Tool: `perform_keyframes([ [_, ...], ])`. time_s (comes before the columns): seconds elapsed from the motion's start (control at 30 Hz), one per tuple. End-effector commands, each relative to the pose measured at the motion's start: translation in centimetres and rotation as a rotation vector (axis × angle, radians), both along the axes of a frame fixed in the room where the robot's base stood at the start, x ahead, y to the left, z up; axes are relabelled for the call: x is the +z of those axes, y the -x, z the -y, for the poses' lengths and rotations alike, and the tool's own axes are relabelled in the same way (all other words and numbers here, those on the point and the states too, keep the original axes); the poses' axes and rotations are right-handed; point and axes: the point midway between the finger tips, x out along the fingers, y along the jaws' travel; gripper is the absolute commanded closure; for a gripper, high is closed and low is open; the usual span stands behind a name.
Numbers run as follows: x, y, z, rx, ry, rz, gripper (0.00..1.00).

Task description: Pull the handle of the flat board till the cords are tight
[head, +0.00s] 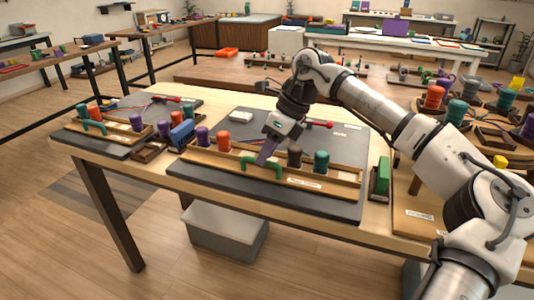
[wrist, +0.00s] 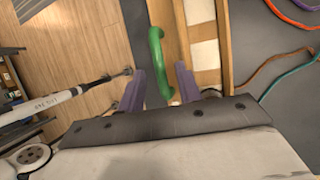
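A wooden board (head: 320,186) lies on a dark grey mat at the middle of the table, with a green handle (head: 262,160) on its near side. My gripper (head: 267,156) is above and at this handle. In the wrist view the handle (wrist: 157,62) reaches between my two purple fingers (wrist: 160,88), which are spread with a gap on each side. I cannot tell how deep the handle sits between them.
Purple (head: 203,136), orange (head: 223,141), brown (head: 294,157) and teal (head: 321,162) spools stand on the board. A second board (head: 137,132) with its own green handle (head: 93,126) is at the left. A green block (head: 383,176) stands at the right. The floor in front of the table is free beside a grey box (head: 226,230).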

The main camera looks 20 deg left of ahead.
Motion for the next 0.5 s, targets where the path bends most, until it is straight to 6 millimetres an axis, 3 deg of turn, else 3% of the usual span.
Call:
perform_keyframes([
  [0.37, -0.61, 0.1, -0.27, -0.001, -0.001, 0.0, 0.66],
  [0.5, -0.6, 0.1, -0.26, -0.001, -0.001, 0.0, 0.83],
])
